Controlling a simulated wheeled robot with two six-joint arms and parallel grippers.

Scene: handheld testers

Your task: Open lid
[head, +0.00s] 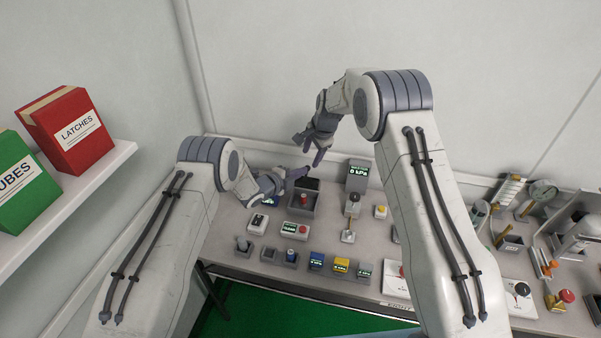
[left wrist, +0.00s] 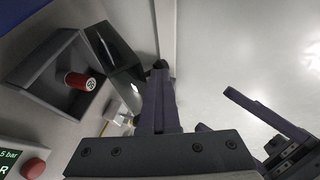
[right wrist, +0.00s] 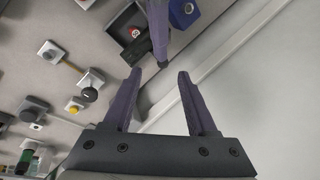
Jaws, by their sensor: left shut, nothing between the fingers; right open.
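A grey open-topped box (head: 303,210) stands at the back left of the bench. My right gripper (right wrist: 160,74) is open and empty above the bench, close to the left gripper.
A kPa display unit (head: 357,174) stands right of the box. The wall is close behind. A shelf (head: 70,205) with red and green binders is at left.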

